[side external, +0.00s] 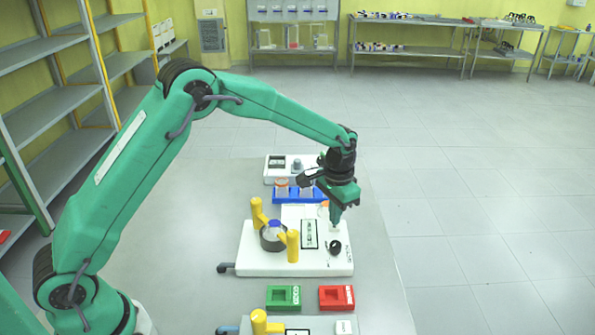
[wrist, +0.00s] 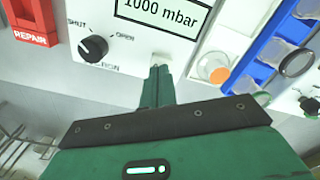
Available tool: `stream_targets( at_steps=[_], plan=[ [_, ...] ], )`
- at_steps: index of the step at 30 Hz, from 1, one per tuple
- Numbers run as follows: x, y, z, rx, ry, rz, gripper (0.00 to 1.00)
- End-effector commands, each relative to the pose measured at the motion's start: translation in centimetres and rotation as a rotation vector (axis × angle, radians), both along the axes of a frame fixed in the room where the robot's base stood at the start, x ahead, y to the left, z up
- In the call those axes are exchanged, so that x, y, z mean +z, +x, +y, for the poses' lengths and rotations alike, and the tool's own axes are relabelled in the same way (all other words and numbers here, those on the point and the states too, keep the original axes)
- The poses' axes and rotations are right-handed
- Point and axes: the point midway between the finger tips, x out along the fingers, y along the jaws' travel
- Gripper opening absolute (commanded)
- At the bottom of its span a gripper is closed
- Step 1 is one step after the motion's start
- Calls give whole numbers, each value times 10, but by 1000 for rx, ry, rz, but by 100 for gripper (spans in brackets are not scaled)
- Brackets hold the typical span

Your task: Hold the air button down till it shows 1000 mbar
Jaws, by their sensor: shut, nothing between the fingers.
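The white reactor base (side external: 255,262) stands on the grey table. Its display (wrist: 163,17) reads 1000 mbar in the wrist view; the same display panel (side external: 309,236) is too small to read in the side view. My gripper (wrist: 159,70) is shut and empty, pointing down, with its fingertips at the base's panel just below the display. The air button is hidden at the fingertips, so I cannot see whether it is pressed. A black knob (wrist: 93,48) marked SHUT and OPEN sits left of the fingertips, its white mark toward SHUT.
A green tray (side external: 283,304) and a red tray (side external: 336,304), marked REPAIR, lie in front. A blue rack (side external: 285,196) and another white device (side external: 270,179) stand behind.

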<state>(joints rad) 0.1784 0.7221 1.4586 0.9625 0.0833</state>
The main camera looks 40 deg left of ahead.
Motion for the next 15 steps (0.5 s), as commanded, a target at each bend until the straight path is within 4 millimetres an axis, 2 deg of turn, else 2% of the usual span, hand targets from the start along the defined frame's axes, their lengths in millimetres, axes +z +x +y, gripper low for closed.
stream_targets(
  at_steps=[15],
  plan=[
    [17, 1, 0, 0, -1, -3, 0]
  ],
)
